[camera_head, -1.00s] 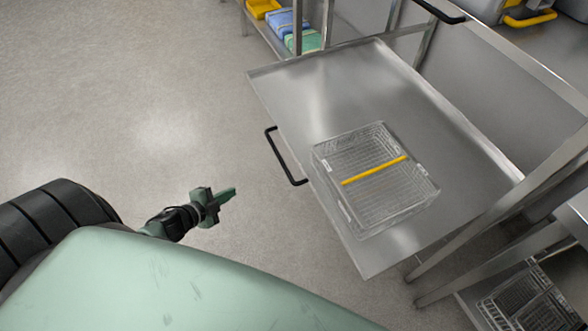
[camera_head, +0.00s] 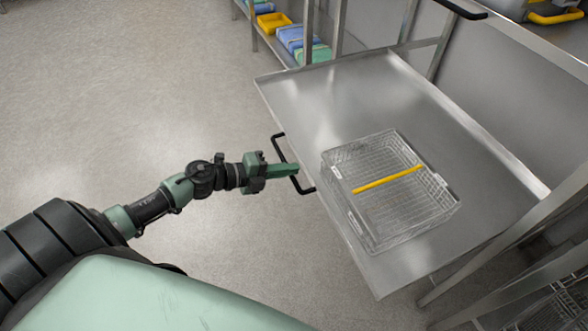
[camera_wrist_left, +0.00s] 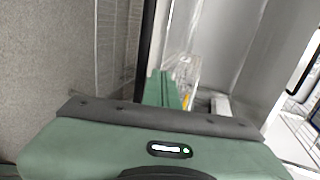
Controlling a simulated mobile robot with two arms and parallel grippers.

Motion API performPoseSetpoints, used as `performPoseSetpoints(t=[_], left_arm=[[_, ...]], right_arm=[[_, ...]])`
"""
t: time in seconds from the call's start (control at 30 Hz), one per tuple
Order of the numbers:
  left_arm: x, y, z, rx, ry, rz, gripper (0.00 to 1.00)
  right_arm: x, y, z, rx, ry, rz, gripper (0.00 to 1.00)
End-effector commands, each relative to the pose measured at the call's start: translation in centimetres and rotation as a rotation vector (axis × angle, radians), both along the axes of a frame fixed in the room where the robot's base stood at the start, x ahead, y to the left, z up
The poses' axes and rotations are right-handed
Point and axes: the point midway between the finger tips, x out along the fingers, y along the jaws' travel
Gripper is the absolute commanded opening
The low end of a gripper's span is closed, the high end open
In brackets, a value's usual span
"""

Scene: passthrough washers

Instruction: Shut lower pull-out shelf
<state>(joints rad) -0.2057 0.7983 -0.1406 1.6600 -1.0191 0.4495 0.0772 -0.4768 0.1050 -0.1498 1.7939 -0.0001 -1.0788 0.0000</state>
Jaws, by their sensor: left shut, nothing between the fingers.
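The lower pull-out shelf (camera_head: 330,95) is a steel tray, pulled out from the frame, with a black bar handle (camera_head: 277,148) on its front edge. A wire basket (camera_head: 400,205) with a yellow bar sits on it. My left gripper (camera_head: 297,169) is shut and empty, its fingertips at the handle in the head view; I cannot tell whether they touch it. In the left wrist view the shut green fingers (camera_wrist_left: 163,90) point toward the shelf, beside a dark bar (camera_wrist_left: 146,45), with the basket (camera_wrist_left: 185,75) beyond. My right gripper is not in view.
Another black handle (camera_head: 460,9) is on the upper level at the top right. Steel posts (camera_head: 530,215) stand right of the shelf. A rack with blue packs (camera_head: 293,38) and a yellow tray (camera_head: 272,22) is at the back. The floor at left is clear.

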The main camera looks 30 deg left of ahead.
Motion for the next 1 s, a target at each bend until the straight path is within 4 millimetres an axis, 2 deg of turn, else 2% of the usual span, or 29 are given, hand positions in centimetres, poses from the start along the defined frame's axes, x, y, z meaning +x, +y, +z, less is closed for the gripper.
performPoseSetpoints(t=[0.2,0.73,0.87,1.0], left_arm=[[1.2,-0.9,-0.5,0.0,0.0,0.001,0.0],[1.7,-1.3,-0.4,0.0,0.0,0.0,0.0],[2.9,-2.1,-0.2,0.0,-0.002,0.0,0.0],[4.8,-3.4,0.0,0.0,-0.005,0.001,0.0]], right_arm=[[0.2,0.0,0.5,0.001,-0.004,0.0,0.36],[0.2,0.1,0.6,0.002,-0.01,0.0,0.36],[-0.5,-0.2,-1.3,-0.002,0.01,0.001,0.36],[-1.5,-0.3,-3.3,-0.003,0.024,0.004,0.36]])
